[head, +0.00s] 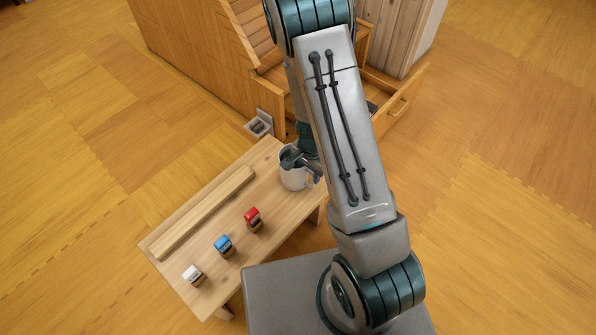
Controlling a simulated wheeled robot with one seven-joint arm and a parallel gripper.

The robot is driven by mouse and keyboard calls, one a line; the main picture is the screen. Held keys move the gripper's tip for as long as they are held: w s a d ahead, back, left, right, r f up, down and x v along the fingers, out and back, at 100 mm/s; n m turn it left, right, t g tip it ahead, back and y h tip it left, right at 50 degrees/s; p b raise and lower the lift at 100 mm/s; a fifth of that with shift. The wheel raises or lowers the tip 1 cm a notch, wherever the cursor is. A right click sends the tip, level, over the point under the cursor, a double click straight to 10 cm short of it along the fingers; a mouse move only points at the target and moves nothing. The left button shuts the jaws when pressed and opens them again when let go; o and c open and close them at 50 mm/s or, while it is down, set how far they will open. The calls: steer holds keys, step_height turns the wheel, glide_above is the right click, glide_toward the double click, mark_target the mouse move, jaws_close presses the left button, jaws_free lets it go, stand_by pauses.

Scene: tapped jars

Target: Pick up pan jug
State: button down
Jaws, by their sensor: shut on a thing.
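A pale grey jug (292,180) stands upright at the far right end of the low wooden bench (190,237), partly hidden by my arm. My gripper (291,161) is at the jug's rim, with its dark fingers reaching into the opening, and is shut on the jug. The fingertips themselves are hard to make out. I cannot tell whether the jug's base touches the bench.
Small blocks topped red (252,217), blue (223,244) and white (193,274) stand in a row on the bench. A long wooden bar (205,212) lies behind them. A wooden cabinet (195,50) with an open drawer (402,106) stands behind. The floor at left is clear.

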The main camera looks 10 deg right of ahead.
steer(key=shift+r, duration=0.15)
steer(key=shift+r+p, duration=0.4)
steer(key=shift+r, duration=0.2)
step_height(320, 180, up, 3)
steer(key=shift+r+p, duration=0.15)
steer(key=shift+p, duration=0.7)
steer(key=w+d+r+p, duration=0.2)
steer(key=d+r, duration=0.4)
steer(key=d, duration=0.5)
steer(key=shift+w+d+r, duration=0.15)
steer(key=shift+w+d, duration=0.05)
steer(key=shift+w, duration=0.15)
